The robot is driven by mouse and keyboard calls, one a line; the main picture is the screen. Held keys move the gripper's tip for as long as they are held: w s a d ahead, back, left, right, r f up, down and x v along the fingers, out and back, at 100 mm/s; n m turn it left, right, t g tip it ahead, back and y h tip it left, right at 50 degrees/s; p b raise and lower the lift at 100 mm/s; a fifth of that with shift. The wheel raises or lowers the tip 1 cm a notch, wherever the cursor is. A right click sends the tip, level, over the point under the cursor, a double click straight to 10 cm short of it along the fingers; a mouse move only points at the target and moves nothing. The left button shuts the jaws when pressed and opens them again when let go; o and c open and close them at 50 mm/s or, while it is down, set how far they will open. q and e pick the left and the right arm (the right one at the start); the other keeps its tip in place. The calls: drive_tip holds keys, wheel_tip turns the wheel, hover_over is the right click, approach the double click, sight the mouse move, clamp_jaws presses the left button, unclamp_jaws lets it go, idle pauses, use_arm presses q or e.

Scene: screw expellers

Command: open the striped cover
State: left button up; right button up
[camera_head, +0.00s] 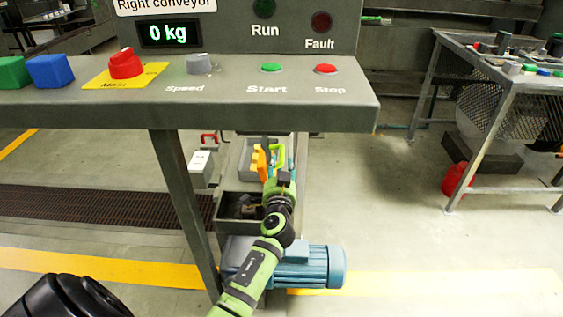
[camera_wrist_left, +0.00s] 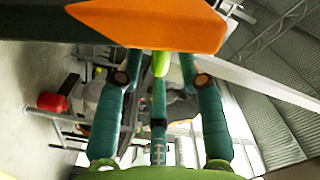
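My left gripper (camera_head: 280,158) is low beyond the front edge of the control desk, over grey bins. Its teal fingers look straight and spread, and it also shows in the left wrist view (camera_wrist_left: 160,68). An orange piece (camera_head: 259,160) stands just left of the fingers in the head view. In the left wrist view an orange panel with a grey band (camera_wrist_left: 165,22) lies across the top and hides the fingertips. I cannot tell whether they touch it. No stripes show clearly, so I cannot tell whether this is the striped cover. My right gripper is not in view.
The control desk (camera_head: 225,108) with buttons and a 0 kg display spans the upper left. A blue motor (camera_head: 308,267) sits below my left arm. A grey bin (camera_head: 238,205) is beside the gripper. A mesh-sided table (camera_head: 470,100) stands right; the floor between is clear.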

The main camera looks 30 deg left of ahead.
sight(283, 157)
use_arm(q)
drive_tip(key=shift+x, duration=2.05)
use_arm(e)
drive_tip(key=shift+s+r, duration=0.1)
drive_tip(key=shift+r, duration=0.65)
use_arm(q)
clamp_jaws()
drive_tip(key=shift+w+d+f+b, duration=0.1)
drive_tip(key=shift+d+b, duration=0.1)
drive_tip(key=shift+b, duration=0.15)
drive_tip(key=w+d+m+b, duration=0.2)
drive_tip(key=d, duration=0.1)
drive_tip(key=shift+d+f+m, duration=0.2)
drive_tip(key=shift+m, duration=0.1)
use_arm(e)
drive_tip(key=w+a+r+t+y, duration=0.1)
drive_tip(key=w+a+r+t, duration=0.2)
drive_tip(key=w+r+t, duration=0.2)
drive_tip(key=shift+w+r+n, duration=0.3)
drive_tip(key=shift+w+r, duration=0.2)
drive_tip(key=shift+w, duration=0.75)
use_arm(q)
unclamp_jaws()
